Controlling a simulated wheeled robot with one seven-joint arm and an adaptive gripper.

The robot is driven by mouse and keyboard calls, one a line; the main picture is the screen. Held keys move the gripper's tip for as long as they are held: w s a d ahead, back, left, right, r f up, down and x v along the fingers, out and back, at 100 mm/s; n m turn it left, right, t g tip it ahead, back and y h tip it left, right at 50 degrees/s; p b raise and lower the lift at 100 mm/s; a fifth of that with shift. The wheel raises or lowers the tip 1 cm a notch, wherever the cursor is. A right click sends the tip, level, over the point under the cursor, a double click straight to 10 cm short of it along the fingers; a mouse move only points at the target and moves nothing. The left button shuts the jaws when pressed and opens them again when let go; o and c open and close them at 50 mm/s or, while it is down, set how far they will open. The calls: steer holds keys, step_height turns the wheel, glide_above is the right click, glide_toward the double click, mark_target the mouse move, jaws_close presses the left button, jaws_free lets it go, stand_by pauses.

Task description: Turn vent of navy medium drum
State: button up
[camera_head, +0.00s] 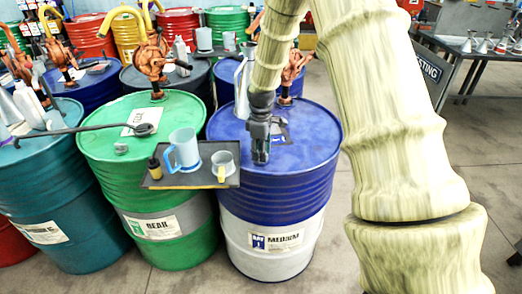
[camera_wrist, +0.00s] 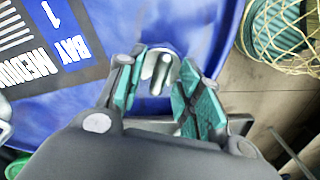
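The navy drum (camera_head: 297,190) stands front and centre, with a blue top, a white lower band and a label reading MEDIUM. Its blue top (camera_wrist: 215,25) fills much of the wrist view, with a BAY 1 MEDIUM label (camera_wrist: 50,45) at upper left. The silver vent (camera_wrist: 158,72), with a raised bar across it, lies between and just beyond my fingertips in the wrist view. My gripper (camera_head: 261,158) points down over the drum top. Its teal-padded fingers (camera_wrist: 160,90) are apart, with gaps to the vent on both sides. The vent is hidden in the head view.
A small tray (camera_head: 197,180) with a blue-handled jug (camera_head: 185,150), a mug (camera_head: 223,168) and a small bottle (camera_head: 155,169) sits left of my gripper. A green drum (camera_head: 150,170) stands alongside. Orange pumps (camera_head: 152,60) rise from drums behind. Floor is open at right.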

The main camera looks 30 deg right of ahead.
steer(key=shift+f, duration=0.1)
jaws_close()
stand_by(0.4)
steer(key=m+p, duration=0.2)
steer(key=m, duration=0.2)
steer(key=m+p, duration=0.1)
steer(key=m, duration=0.4)
steer(key=shift+p, duration=0.4)
steer(key=m+p, duration=0.1)
steer(key=m, duration=0.3)
steer(key=shift+w+m, duration=0.1)
steer(key=shift+m, duration=0.2)
steer(key=shift+m+p, duration=0.65)
steer(key=shift+m, duration=1.45)
